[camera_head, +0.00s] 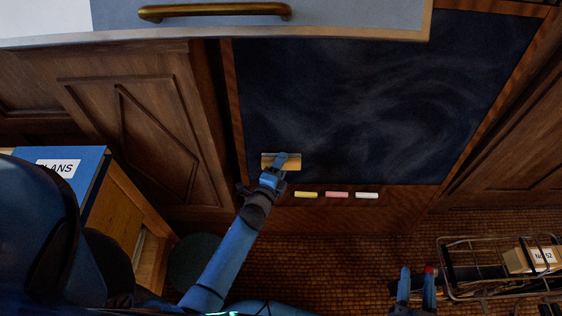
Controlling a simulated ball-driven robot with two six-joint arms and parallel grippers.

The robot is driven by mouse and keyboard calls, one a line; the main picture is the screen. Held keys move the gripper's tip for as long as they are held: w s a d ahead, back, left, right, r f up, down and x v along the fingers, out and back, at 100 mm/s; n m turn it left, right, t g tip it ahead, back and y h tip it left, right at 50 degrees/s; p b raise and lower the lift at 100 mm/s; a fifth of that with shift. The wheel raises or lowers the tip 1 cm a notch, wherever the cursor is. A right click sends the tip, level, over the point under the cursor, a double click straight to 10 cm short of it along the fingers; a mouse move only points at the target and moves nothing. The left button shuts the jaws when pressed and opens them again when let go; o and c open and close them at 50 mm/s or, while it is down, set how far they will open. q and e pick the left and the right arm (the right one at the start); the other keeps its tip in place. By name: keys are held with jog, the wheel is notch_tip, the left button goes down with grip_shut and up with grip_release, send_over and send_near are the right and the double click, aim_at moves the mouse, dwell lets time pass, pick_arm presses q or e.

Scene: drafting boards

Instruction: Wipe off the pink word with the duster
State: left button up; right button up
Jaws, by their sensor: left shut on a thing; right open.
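My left gripper (276,173) is shut on the duster (292,162), a tan block with a darker strip. It holds the duster at the lower left of the dark chalkboard (385,95). I cannot tell whether the duster touches the board. The board shows pale, swirling chalk smears, and I can make out no pink word on its visible part. My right gripper (417,278) is open and empty, low on the right above the floor. The cabinet edge at the top may hide part of the board.
Yellow (306,195), pink (337,195) and white (367,195) chalk sticks lie on the ledge below the board. A wire basket (475,258) with a labelled box (533,258) is at the lower right. A blue-topped cabinet (88,165) marked "LANS" stands at left. A brass handle (215,11) juts out above.

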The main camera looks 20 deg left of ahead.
pick_arm(q)
jog(key=shift+s+d+r, duration=0.1)
jog(key=shift+s+d, duration=0.05)
jog(key=shift+s, duration=0.5)
jog(key=shift+s+d+b, duration=0.25)
jog(key=shift+s+b, duration=0.55)
jog(key=shift+s, duration=0.05)
jog(key=shift+s+d+r+b, duration=0.2)
jog(key=shift+s+b, duration=0.1)
jog(key=shift+s, duration=0.25)
jog(key=shift+a, duration=0.1)
